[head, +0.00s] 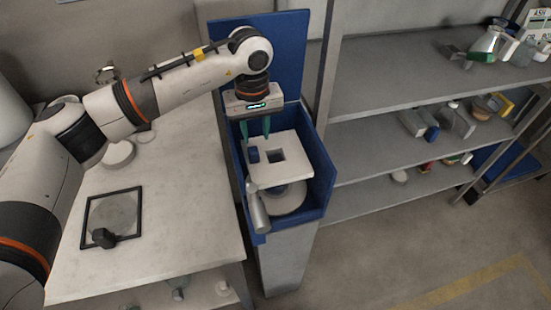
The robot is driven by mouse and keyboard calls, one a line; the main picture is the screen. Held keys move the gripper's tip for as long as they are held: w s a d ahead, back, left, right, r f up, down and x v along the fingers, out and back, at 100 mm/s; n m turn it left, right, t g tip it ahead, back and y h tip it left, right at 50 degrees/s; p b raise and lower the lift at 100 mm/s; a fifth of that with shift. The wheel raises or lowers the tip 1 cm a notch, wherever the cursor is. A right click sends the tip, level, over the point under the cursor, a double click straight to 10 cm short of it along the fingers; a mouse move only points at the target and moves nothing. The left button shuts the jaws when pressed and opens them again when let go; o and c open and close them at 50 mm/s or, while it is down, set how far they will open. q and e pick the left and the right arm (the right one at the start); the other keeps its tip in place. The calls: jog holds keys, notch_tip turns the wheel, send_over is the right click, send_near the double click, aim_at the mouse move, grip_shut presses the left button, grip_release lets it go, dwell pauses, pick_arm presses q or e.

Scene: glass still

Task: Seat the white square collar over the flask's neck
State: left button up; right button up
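The white square collar (290,174) lies about level in the blue-walled stand, above a pale round base (289,200). Its square hole looks dark, and I see no neck standing through it. A small dark blue block (253,155) sits on the collar's left side. The flask cannot be made out; the collar may hide it. My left gripper (257,143) points down over the collar's back left part, near the blue block. Its green fingers stand apart with nothing clearly between them. Whether a fingertip touches the block or collar I cannot tell. My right gripper is not in view.
Blue walls (319,160) close in the stand at the back and right. A grey cylinder (258,213) stands at its front left. A pale table (180,215) with a black-framed plate (112,214) is on the left. Grey shelves (400,80) with glassware are on the right.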

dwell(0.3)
pick_arm(q)
jog(key=o, duration=0.6)
jog(key=shift+c, duration=0.2)
jog(key=shift+r, duration=0.65)
notch_tip(320, 180, up, 11)
jog(key=b, duration=0.2)
jog(key=shift+b, duration=0.35)
jog(key=shift+f, duration=0.1)
